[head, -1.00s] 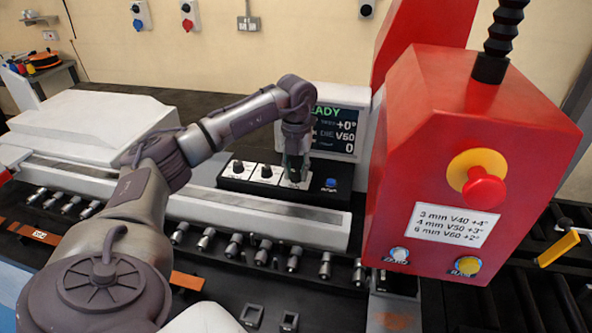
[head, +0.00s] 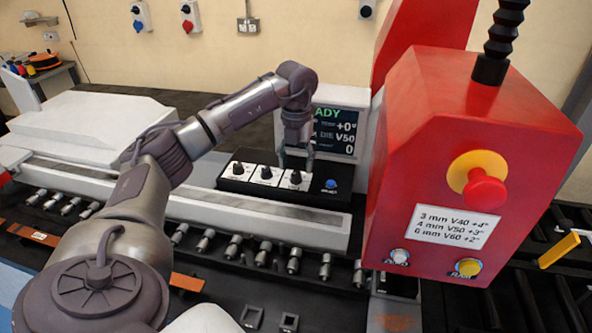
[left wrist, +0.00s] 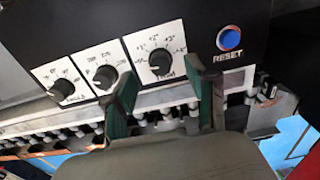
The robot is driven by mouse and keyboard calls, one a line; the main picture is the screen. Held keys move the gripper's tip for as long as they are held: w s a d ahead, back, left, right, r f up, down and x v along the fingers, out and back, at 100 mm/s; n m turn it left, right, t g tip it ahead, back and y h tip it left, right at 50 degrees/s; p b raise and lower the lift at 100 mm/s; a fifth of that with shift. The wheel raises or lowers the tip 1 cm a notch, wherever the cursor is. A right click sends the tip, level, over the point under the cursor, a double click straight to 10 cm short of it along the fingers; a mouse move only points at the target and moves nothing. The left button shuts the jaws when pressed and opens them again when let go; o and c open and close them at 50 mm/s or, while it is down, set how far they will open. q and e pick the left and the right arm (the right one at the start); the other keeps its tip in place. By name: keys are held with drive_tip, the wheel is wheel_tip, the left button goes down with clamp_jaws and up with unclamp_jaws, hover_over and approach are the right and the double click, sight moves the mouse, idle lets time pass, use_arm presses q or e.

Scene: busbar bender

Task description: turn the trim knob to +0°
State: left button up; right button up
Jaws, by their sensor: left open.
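The trim knob (head: 296,178) is the rightmost of three black knobs on the black control box, set on a white scale plate. It also shows in the left wrist view (left wrist: 160,61), with degree marks around it; its pointer direction is too small to tell. My left gripper (head: 297,156) is just above the knob, apart from it. My right gripper is not in view.
A blue reset button (head: 330,184) sits right of the trim knob. The other two knobs (head: 266,173) (head: 238,169) are close on the left. A large red housing (head: 460,150) with a stop button, a label and two small buttons stands to the right.

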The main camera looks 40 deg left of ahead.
sight(296, 173)
use_arm(q)
wheel_tip(296, 173, up, 9)
drive_tip(key=shift+f, duration=0.1)
idle(0.6)
